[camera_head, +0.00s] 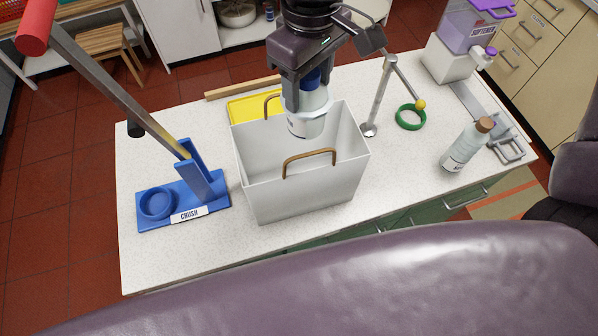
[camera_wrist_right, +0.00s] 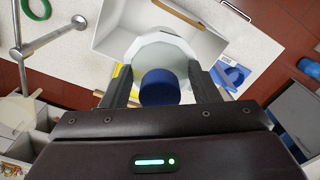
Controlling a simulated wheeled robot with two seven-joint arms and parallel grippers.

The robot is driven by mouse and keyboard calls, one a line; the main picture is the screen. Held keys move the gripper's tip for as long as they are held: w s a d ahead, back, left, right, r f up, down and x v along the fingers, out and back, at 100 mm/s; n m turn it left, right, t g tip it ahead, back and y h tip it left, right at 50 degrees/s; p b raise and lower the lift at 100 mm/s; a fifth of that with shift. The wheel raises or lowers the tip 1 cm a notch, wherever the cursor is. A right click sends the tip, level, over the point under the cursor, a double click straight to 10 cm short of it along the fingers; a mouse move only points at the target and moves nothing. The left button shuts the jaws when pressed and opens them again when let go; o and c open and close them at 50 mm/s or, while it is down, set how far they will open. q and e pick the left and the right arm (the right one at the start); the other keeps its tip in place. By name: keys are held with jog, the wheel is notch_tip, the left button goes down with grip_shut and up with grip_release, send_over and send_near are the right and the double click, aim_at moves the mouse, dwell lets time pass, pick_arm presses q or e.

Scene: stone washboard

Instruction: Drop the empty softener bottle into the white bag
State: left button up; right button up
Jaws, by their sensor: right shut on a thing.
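My right gripper (camera_head: 306,90) is shut on a whitish bottle with a blue cap (camera_head: 306,118). The bottle hangs cap up, its lower part over the open top of the white bag (camera_head: 305,195), near the bag's back side. The bag is box-shaped with two brown handles and stands on the counter. In the right wrist view the bottle (camera_wrist_right: 160,50) sits between my two fingers, with the bag (camera_wrist_right: 115,25) behind it. The bottle's label is too small to read. My left gripper is not in view.
A blue crusher (camera_head: 185,200) with a long lever stands left of the bag. A yellow tray (camera_head: 255,108) lies behind it. A metal stand (camera_head: 380,95), a green ring (camera_head: 410,117), a brown-capped bottle (camera_head: 466,147) and a purple-topped dispenser (camera_head: 463,45) are to the right.

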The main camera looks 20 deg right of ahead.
notch_tip(320, 180, down, 2)
jog(key=shift+w, duration=0.1)
jog(key=shift+w+f, duration=0.2)
jog(key=shift+f, duration=0.3)
jog(key=o, duration=0.9)
jog(key=shift+c, duration=0.2)
jog(key=o, duration=0.4)
jog(key=shift+r, duration=0.6)
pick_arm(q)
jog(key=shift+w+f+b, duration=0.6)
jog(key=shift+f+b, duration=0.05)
pick_arm(e)
jog(key=shift+r, duration=3.3)
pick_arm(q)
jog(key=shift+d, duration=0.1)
